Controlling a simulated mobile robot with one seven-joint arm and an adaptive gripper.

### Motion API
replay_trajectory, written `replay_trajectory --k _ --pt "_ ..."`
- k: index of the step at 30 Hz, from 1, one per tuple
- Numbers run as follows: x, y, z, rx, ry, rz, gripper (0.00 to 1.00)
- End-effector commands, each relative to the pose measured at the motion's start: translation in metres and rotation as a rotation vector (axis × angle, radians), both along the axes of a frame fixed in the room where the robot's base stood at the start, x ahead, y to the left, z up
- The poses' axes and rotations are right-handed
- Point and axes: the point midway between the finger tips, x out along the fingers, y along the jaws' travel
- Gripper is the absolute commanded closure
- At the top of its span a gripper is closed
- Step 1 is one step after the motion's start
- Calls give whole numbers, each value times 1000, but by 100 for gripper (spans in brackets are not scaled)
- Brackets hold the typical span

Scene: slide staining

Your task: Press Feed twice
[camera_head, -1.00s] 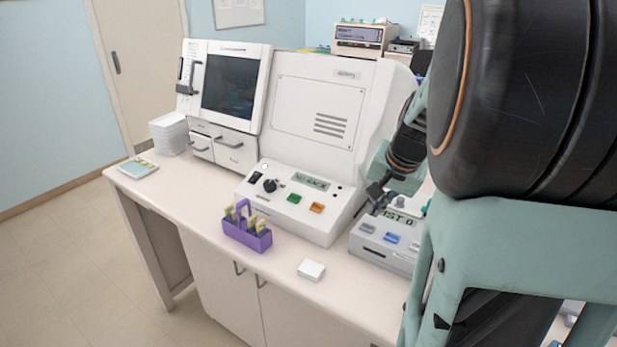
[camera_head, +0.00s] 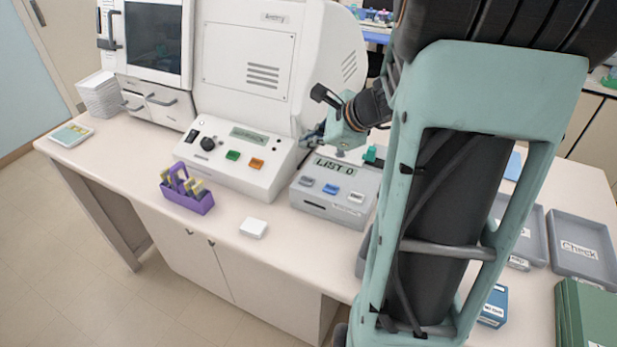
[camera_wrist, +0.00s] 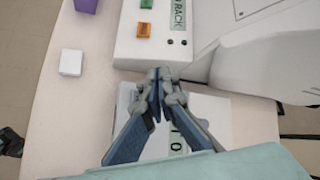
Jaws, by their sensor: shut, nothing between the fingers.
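A small grey device (camera_head: 318,205) with a "LIST 0" display (camera_head: 341,167) stands on the bench. Its front panel carries a grey button (camera_head: 306,181), a blue button (camera_head: 331,188) and a white button (camera_head: 355,197). The button lettering is too small to read, so I cannot tell which is Feed. My gripper (camera_wrist: 158,82) is shut and empty. In the head view it is behind and above the device's left rear corner, beside the white machine. In the wrist view the fingers cover part of the device and hide its buttons; part of the display shows.
The white stainer (camera_head: 250,172) with green and orange buttons stands close on the left. A purple slide rack (camera_head: 188,199) and a small white block (camera_head: 253,228) lie near the front edge. A grey "Check" tray (camera_head: 581,245) is at right.

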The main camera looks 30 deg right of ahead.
Motion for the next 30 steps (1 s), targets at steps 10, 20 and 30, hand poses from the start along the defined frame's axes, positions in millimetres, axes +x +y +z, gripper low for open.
replay_trajectory --k 10,20,30 --pt "0 0 -11 -3 0 2 100" --pt "0 -1 -54 -2 0 1 100" --pt "0 0 -87 -3 0 2 100"
